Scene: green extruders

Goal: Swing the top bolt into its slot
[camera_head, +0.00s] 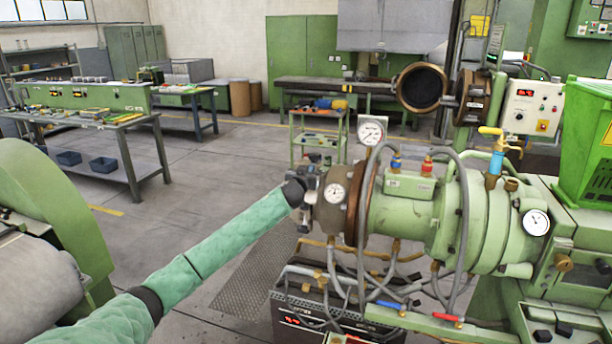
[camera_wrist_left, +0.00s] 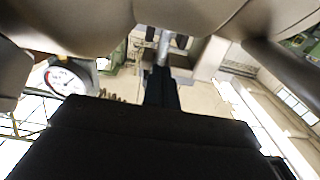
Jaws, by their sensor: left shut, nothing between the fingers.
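The green extruder barrel (camera_head: 408,217) ends at the left in a brown and grey flanged head (camera_head: 350,215) with a small round gauge. My left arm comes in from the lower left. Its gripper (camera_head: 308,184) is at the left end of this head, shut and empty, and small in the head view. In the left wrist view the dark gripper fingers (camera_wrist_left: 161,88) point up toward a thin silver rod, which looks like the top bolt (camera_wrist_left: 163,48), beside a beige curved rim (camera_wrist_left: 75,25). I cannot tell whether they touch. The slot cannot be made out.
Grey hoses (camera_head: 463,230) and a pressure gauge (camera_head: 372,131) crowd the barrel just right of my gripper. An open round die head (camera_head: 421,88) stands behind. A green machine (camera_head: 60,200) is at the left. The floor (camera_head: 215,165) between is clear.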

